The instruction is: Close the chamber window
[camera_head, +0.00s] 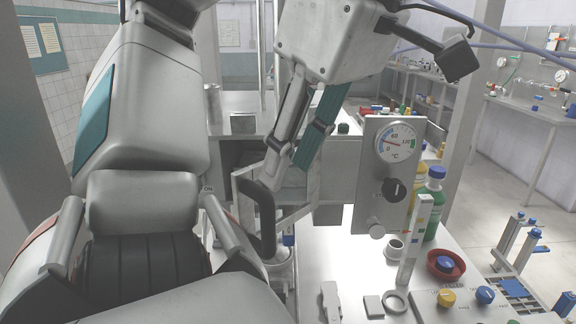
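The chamber window appears as a grey metal frame (295,219) at the picture's middle, in front of the pale chamber body. It looks swung out at an angle. A dark curved handle (265,222) stands upright at its left. My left gripper (288,172) comes down from the top centre, its grey finger and teal-faced finger slanting towards the handle. The grey fingertip overlaps the handle's top in the picture. Whether the fingers touch or grip it is unclear. My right gripper is not in view.
A panel with a dial gauge (397,143) and black knob (394,190) stands right of the window. A green bottle (431,209), red bowl (446,264) and metal ring (395,302) crowd the white bench (340,262). My arm links fill the left side.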

